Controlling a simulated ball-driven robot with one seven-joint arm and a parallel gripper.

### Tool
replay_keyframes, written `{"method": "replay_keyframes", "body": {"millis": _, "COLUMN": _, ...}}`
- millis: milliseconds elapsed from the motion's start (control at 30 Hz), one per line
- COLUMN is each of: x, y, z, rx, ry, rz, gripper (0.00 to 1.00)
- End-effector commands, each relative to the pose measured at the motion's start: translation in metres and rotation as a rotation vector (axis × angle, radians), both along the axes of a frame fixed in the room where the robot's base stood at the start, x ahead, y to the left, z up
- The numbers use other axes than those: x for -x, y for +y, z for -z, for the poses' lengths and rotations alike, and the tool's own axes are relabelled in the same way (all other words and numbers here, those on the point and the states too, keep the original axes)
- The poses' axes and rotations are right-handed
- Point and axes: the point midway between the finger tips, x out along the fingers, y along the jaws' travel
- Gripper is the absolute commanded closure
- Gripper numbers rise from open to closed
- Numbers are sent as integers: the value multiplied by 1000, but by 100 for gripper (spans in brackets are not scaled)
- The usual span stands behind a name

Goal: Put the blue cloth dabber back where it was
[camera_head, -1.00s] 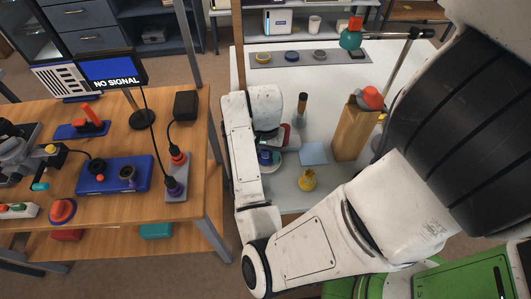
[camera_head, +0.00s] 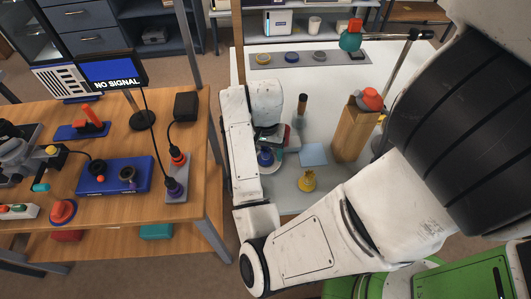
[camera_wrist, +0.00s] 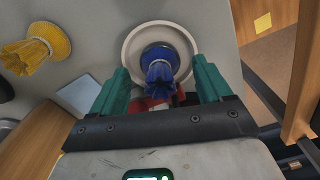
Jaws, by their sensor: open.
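The blue cloth dabber (camera_wrist: 158,68) stands on a round white saucer (camera_wrist: 131,48) in the wrist view. In the head view the dabber (camera_head: 265,157) is partly covered by my gripper (camera_head: 270,139), and the saucer (camera_head: 269,169) shows around it. In the wrist view my gripper (camera_wrist: 160,72) is open, with one teal finger on each side of the dabber and gaps between them. Whether the fingertips are above the dabber or level with it is hard to tell.
A yellow dabber (camera_head: 307,181) and a pale blue square (camera_head: 313,154) lie right of the saucer. A wooden block (camera_head: 355,132) with a red-topped item and a dark-topped upright tool (camera_head: 301,108) stand nearby. A grey strip (camera_head: 305,58) with small discs lies at the back.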

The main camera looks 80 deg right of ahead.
Motion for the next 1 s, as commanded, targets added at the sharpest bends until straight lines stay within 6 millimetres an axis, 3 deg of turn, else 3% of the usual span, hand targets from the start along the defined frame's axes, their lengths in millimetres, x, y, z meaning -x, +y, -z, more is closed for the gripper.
{"method": "replay_keyframes", "body": {"millis": 300, "x": -1, "y": 0, "z": -72, "rx": -3, "ry": -5, "rz": 6, "gripper": 22}}
{"method": "replay_keyframes", "body": {"millis": 633, "x": 1, "y": -2, "z": -102, "rx": 6, "ry": -1, "rz": -2, "gripper": 22}}
{"method": "replay_keyframes", "body": {"millis": 833, "x": -2, "y": -31, "z": -120, "rx": 139, "ry": 6, "rz": -109, "gripper": 22}}
{"method": "replay_keyframes", "body": {"millis": 1000, "x": -15, "y": -55, "z": -141, "rx": 313, "ry": 20, "rz": -323, "gripper": 22}}
